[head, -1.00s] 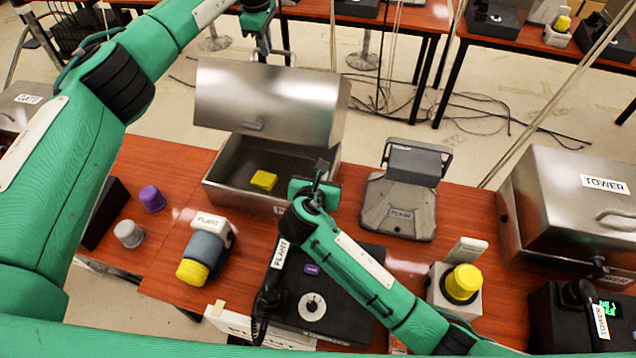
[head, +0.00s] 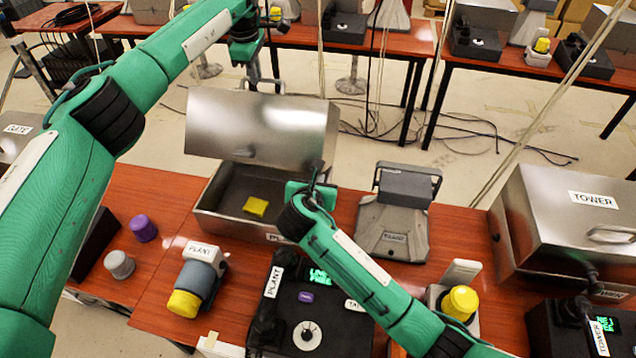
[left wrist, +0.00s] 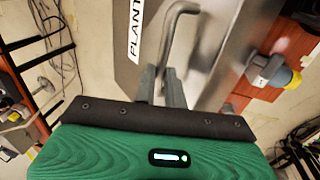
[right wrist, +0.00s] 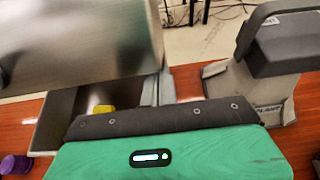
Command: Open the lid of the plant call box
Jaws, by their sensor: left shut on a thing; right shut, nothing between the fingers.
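The plant call box is a steel box (head: 208,223) with its lid (head: 265,120) raised steeply, showing a dark inside with a yellow block (head: 256,206). My left gripper (head: 270,82) is behind the lid. In the left wrist view my left gripper (left wrist: 160,88) is shut on the lid's bar handle (left wrist: 172,35), beside a PLANT label (left wrist: 136,30). In the right wrist view my right gripper (right wrist: 159,88) points past the open box (right wrist: 55,118).
A grey PLANT device (head: 393,228) stands right of the box. The steel TOWER box (head: 560,225) is shut at right. Purple (head: 144,228) and grey (head: 119,264) knobs lie left.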

